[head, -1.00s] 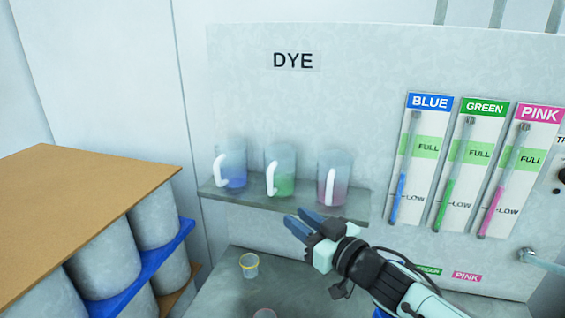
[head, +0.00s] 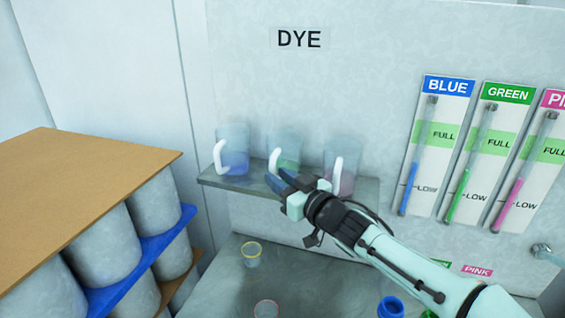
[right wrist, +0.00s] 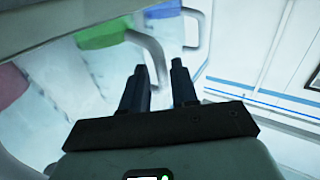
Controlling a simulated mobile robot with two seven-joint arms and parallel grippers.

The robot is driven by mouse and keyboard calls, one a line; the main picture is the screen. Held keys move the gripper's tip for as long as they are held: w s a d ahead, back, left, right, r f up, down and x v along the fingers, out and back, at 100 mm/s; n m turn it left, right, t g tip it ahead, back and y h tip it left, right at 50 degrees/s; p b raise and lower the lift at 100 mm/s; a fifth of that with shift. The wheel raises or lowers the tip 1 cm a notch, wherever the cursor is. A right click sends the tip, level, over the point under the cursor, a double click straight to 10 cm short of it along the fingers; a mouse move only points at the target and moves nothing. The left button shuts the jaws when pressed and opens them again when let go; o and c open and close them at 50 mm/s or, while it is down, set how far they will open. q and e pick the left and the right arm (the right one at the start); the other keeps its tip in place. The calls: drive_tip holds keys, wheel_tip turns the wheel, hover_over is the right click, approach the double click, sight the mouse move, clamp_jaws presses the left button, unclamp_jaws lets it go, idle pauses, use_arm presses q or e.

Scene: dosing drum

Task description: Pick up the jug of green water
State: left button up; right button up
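The jug of green water (head: 288,150) stands in the middle of a grey shelf (head: 225,182), clear-walled with a white handle. My right gripper (head: 281,179) is in front of its lower part, near the handle. In the right wrist view the green jug (right wrist: 103,32) is at the upper left, and its handle (right wrist: 150,48) curves down into the gap between the spread fingers (right wrist: 158,82). The fingers do not visibly pinch it; whether they touch it I cannot tell. My left gripper is not in view.
The blue jug (head: 233,152) stands left of the green one and the pink jug (head: 346,158) right, close to my gripper. A small yellow-rimmed cup (head: 251,256) stands on the lower surface. Level gauges (head: 437,140) are on the wall at right. Stacked drums (head: 105,245) stand at left.

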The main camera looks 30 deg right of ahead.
sight(281, 163)
drive_tip(key=w, duration=0.4)
drive_tip(key=shift+w+a, duration=0.35)
drive_tip(key=shift+w, duration=0.05)
drive_tip(key=shift+s, duration=0.1)
clamp_jaws()
drive_tip(key=shift+r, duration=0.1)
